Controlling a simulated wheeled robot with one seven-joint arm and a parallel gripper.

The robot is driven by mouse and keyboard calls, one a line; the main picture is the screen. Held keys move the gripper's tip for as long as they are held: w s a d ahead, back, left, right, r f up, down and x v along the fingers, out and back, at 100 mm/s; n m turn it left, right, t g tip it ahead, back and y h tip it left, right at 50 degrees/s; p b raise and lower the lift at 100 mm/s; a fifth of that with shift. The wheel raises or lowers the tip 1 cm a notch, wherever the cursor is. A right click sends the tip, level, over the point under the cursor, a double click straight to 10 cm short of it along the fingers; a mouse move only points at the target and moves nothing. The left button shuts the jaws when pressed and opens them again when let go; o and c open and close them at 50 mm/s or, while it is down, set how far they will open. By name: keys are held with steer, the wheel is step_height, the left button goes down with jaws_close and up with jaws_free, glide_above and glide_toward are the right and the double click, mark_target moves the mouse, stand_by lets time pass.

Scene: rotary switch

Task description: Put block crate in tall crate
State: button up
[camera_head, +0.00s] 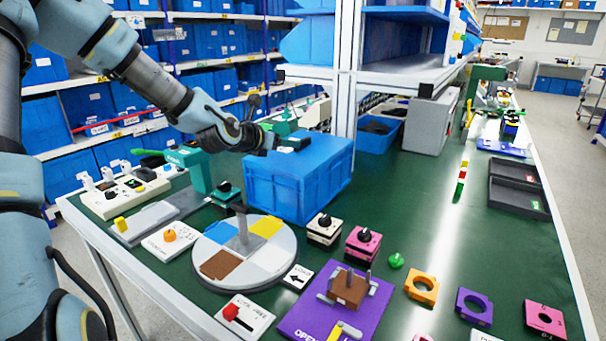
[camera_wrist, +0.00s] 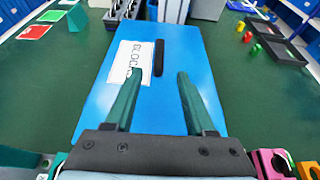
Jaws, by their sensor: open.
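The block crate (camera_head: 300,182) is a closed blue box on the green table, beneath the shelf post. In the wrist view its blue lid (camera_wrist: 177,40) bears a white label reading "BLOC", partly cut off, and a dark upright handle or slot. My gripper (camera_head: 284,143) is over the crate's top at its left side. In the wrist view, my gripper (camera_wrist: 154,88) has its two green fingers apart over the lid, with nothing between them. The handle lies just beyond the fingertips. Contact with the lid cannot be told. No crate is clearly marked as the tall crate.
A turntable (camera_head: 244,252) with coloured sectors and small knob blocks stand in front of the crate. A blue bin (camera_head: 376,138) sits behind it, beside a grey box (camera_head: 431,120). A shelf (camera_head: 395,72) overhangs the back.

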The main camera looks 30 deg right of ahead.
steer(key=x, duration=0.2)
steer(key=shift+w+d+f, duration=0.1)
steer(key=shift+w+d, duration=0.1)
steer(key=shift+d, duration=0.1)
steer(key=p+x, duration=0.1)
steer(key=x, duration=0.3)
steer(key=shift+d+p, duration=0.2)
steer(key=shift+p, duration=0.15)
steer(key=shift+w+d+f, duration=0.15)
steer(key=shift+w+d, duration=0.2)
steer(key=shift+c, duration=0.3)
jaws_close()
stand_by(0.5)
